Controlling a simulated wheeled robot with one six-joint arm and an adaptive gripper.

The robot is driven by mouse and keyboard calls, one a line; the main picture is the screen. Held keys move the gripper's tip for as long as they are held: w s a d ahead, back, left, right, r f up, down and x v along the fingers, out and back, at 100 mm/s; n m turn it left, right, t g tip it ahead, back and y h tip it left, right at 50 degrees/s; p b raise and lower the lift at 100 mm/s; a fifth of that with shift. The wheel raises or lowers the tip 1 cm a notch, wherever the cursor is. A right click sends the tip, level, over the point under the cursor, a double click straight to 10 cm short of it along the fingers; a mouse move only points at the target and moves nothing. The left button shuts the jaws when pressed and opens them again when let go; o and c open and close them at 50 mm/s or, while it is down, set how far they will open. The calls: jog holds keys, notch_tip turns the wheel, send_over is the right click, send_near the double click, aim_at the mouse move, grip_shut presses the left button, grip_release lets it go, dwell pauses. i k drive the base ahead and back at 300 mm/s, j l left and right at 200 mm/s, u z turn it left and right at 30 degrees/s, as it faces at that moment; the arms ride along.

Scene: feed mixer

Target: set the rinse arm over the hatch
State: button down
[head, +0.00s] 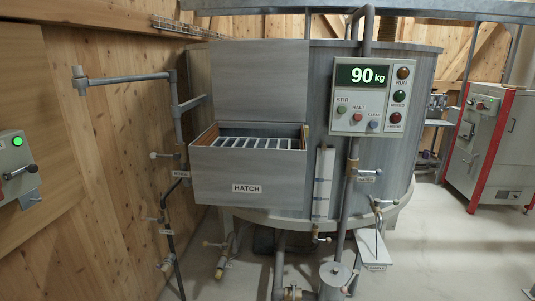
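The hatch (245,178) is a grey box on the front of the large mixer tank, with a label reading HATCH. Its lid (262,85) stands up open, and a pale slatted grate (262,143) shows inside. A grey pipe that looks like the rinse arm (125,78) extends left from the top of an upright pipe (175,110) beside the hatch. Its free end, with a short downturned piece, is near the wooden wall, away from the hatch opening. My gripper is not in view.
A control panel (371,97) reading 90 kg is right of the lid. Valves and pipes line the tank's front and lower left. A switch box (17,168) is on the left wall. A red-framed cabinet (487,140) stands right. Floor (445,260) is open at lower right.

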aim_at(81, 85)
jog(key=i+l+u, duration=0.45)
jog(key=i+l, duration=0.15)
jog(key=i, duration=0.35)
jog(key=i+l+u, duration=0.45)
jog(key=i+l, duration=0.45)
jog(key=l, duration=0.05)
